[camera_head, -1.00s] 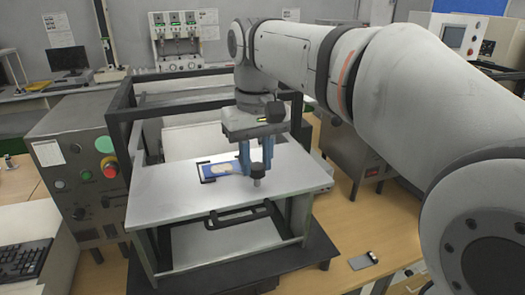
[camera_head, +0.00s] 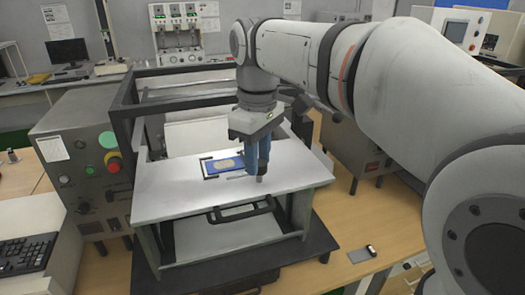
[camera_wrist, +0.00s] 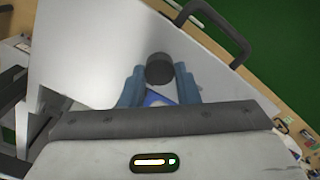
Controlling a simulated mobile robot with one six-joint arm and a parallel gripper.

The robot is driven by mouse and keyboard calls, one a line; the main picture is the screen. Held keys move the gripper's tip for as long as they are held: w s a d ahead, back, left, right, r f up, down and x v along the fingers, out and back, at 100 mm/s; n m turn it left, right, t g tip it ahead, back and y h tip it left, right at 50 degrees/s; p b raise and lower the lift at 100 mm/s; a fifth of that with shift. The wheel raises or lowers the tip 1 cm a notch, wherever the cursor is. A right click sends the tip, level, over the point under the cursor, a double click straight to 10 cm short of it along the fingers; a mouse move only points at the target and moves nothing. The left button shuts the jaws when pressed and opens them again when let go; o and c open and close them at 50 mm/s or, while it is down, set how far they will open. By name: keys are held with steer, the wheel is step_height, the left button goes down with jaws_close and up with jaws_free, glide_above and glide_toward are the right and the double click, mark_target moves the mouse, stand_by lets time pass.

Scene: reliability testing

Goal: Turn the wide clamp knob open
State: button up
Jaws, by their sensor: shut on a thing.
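The dark round clamp knob (camera_wrist: 159,69) shows in the wrist view between the two blue fingers of my gripper (camera_wrist: 160,85). In the head view my gripper (camera_head: 257,168) points straight down over the front right of the white plate, its fingers shut around the knob. The fingers hide most of the knob there; a grey lower part (camera_head: 261,180) shows below them. A blue piece with a tan patch (camera_head: 225,163) lies on the plate just left of my gripper, inside dark corner brackets.
The white plate (camera_head: 165,200) tops a dark-framed fixture with a black handle (camera_head: 240,213) at its front. A control box (camera_head: 85,150) with a red button stands at the left. The plate's left side is clear.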

mark_target(260, 162)
steer(key=shift+d, duration=0.15)
steer(key=o, duration=0.8)
steer(key=shift+d, duration=0.25)
steer(key=shift+o, duration=0.8)
steer(key=shift+a, duration=0.2)
step_height(260, 162, up, 8)
steer(key=shift+f, duration=0.1)
